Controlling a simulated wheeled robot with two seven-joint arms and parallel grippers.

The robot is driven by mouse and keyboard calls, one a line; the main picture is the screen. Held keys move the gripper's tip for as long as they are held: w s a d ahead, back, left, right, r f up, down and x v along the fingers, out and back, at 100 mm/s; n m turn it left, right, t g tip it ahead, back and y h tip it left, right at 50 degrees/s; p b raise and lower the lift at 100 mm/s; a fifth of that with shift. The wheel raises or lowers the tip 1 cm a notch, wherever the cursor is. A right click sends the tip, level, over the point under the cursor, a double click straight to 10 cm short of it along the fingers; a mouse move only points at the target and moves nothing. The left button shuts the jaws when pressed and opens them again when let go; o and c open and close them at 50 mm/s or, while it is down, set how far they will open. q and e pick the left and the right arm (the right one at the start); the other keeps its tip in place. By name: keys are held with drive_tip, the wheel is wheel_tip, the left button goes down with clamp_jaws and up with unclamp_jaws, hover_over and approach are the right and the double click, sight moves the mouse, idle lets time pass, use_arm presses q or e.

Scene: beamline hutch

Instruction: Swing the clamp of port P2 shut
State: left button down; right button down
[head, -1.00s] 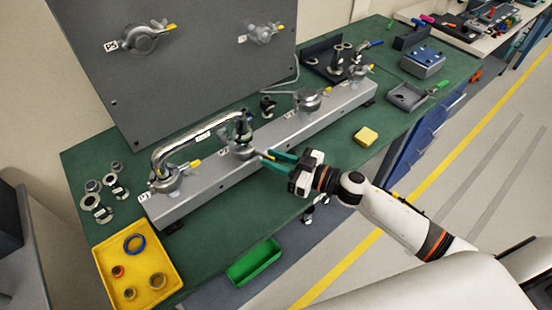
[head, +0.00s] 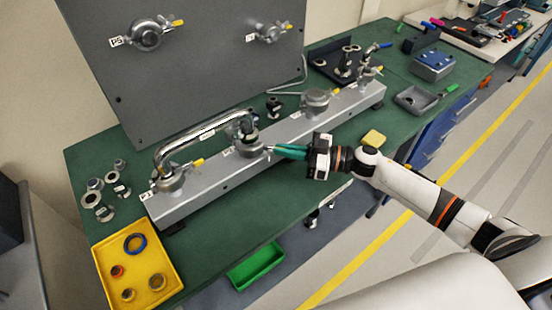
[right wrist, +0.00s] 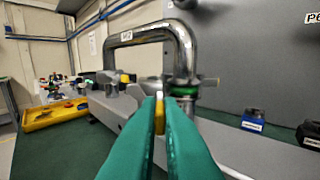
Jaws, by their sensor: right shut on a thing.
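The port P2 (head: 248,148) is the second port from the left on the long grey manifold bar (head: 210,185). A bent steel pipe (head: 197,133) runs from port P1 (head: 168,180) to P2, and its P2 end also shows in the right wrist view (right wrist: 184,50). My right gripper (head: 273,149) reaches P2 from the right, its green fingers shut. In the right wrist view the fingers (right wrist: 161,105) are closed on the yellow-tipped clamp lever (right wrist: 159,117) of P2. The fingers partly hide the clamp, so its exact angle is unclear. My left gripper is not in view.
A grey upright panel (head: 190,60) with two clamped ports stands behind the bar. A yellow tray (head: 107,260) with rings is at front left, a green bin (head: 257,265) at the front edge. A yellow block (head: 373,137) lies right of my gripper.

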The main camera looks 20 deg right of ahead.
drive_tip(key=shift+w+d+n+g+y+b, duration=0.35)
drive_tip(key=shift+w+n+g+b, duration=0.4)
drive_tip(key=shift+g+b, duration=0.3)
drive_tip(key=shift+w+d+n+g+y+b, duration=0.4)
drive_tip(key=shift+w+n+g+b, duration=0.3)
drive_tip(key=shift+g+b, duration=0.35)
drive_tip(key=shift+w+d+n+g+y+b, duration=0.2)
drive_tip(key=shift+w+n+g+y+b, duration=0.25)
drive_tip(key=shift+w+n+g+b, duration=0.45)
drive_tip(key=shift+s+m, duration=0.15)
drive_tip(key=shift+m, duration=0.1)
drive_tip(key=c, duration=1.6)
unclamp_jaws()
drive_tip(key=shift+d, duration=0.1)
drive_tip(key=b+v, duration=0.4)
drive_tip(key=v, duration=0.8)
drive_tip(key=shift+c, duration=0.5)
